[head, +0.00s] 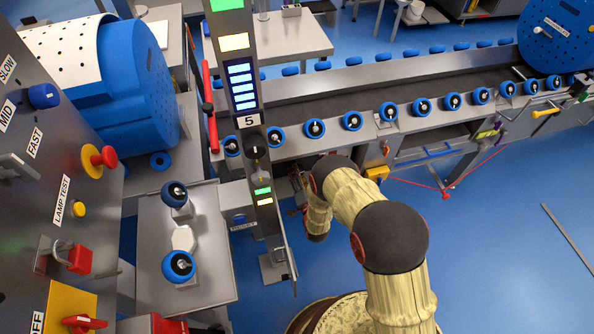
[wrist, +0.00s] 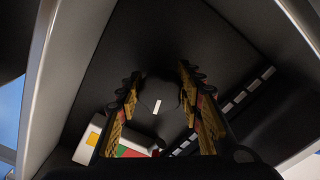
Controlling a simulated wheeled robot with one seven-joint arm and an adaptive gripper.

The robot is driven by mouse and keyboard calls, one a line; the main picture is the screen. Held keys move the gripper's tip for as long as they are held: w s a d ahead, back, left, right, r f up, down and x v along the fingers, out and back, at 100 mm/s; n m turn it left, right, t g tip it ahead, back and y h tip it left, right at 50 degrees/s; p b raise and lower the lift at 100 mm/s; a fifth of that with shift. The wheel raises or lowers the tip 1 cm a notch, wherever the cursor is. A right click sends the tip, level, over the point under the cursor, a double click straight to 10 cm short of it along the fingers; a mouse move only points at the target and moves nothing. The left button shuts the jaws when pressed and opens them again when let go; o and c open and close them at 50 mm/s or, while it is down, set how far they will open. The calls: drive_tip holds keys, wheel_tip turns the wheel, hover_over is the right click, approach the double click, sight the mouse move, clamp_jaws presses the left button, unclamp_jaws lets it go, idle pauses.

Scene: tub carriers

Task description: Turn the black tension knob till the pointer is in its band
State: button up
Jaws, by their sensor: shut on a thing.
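The black tension knob (wrist: 158,98) shows in the middle of the wrist view, a dark round shape with a short white line on its face. The line tilts a little to the right at its top. My gripper (wrist: 159,76) has one finger on each side of the knob and is shut on it. A white-cased gauge (wrist: 118,142) with green, red and yellow patches sits at the lower left, partly behind the left finger. I cannot make out its pointer. In the head view the knob is not clear to see.
A conveyor (head: 400,85) with blue rollers runs across the back. A signal post marked 5 (head: 240,70) stands left of my arm. A control panel (head: 45,160) with knobs and buttons fills the left side. Red cords hang under the conveyor. Blue floor is open at right.

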drive_tip(key=shift+m, duration=1.6)
drive_tip(key=o, duration=1.1)
drive_tip(key=shift+o, duration=0.4)
drive_tip(key=v, duration=1.2)
